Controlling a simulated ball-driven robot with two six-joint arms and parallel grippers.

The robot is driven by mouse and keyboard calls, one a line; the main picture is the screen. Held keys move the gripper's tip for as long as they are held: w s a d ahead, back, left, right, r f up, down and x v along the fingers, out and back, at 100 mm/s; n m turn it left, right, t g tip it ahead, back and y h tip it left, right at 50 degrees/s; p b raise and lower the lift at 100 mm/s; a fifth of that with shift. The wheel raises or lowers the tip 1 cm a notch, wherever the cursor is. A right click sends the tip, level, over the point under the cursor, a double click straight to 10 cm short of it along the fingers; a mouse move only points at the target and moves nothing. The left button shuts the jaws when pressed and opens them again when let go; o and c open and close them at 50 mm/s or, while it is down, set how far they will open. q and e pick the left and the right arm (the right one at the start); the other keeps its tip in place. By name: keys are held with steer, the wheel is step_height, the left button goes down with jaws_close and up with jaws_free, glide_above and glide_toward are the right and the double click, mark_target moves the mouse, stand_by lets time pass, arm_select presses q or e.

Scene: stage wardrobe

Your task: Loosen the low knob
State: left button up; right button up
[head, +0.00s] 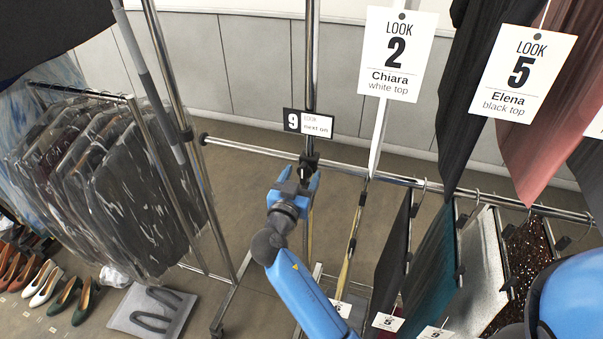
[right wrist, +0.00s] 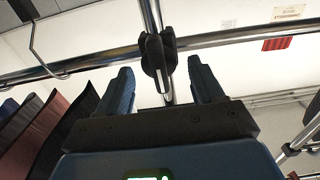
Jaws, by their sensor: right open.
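The low knob (head: 309,160) is a black clamp knob on the upright chrome pole, close to the lower rail. In the right wrist view the knob (right wrist: 156,58) shows dark and narrow, in line with the gap between my fingers, apart from both. My right gripper (head: 302,176) is open and empty just under the knob in the head view. In the right wrist view its two blue fingers (right wrist: 161,68) stand wide on either side. How deep the knob sits between them I cannot tell. My left gripper is not in view.
The chrome lower rail (head: 258,150) carries hanging garments on the right, including a teal one (head: 432,262). A small "9" sign (head: 308,123) sits just above the knob. Look tags (head: 396,60) hang at upper right. A rack of bagged clothes (head: 140,205) stands left, shoes (head: 42,284) below.

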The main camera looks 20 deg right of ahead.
steer(key=shift+w+d, duration=0.1)
steer(key=shift+w, duration=0.15)
steer(key=shift+c, duration=0.8)
steer(key=c, duration=0.9)
steer(key=shift+o, duration=0.2)
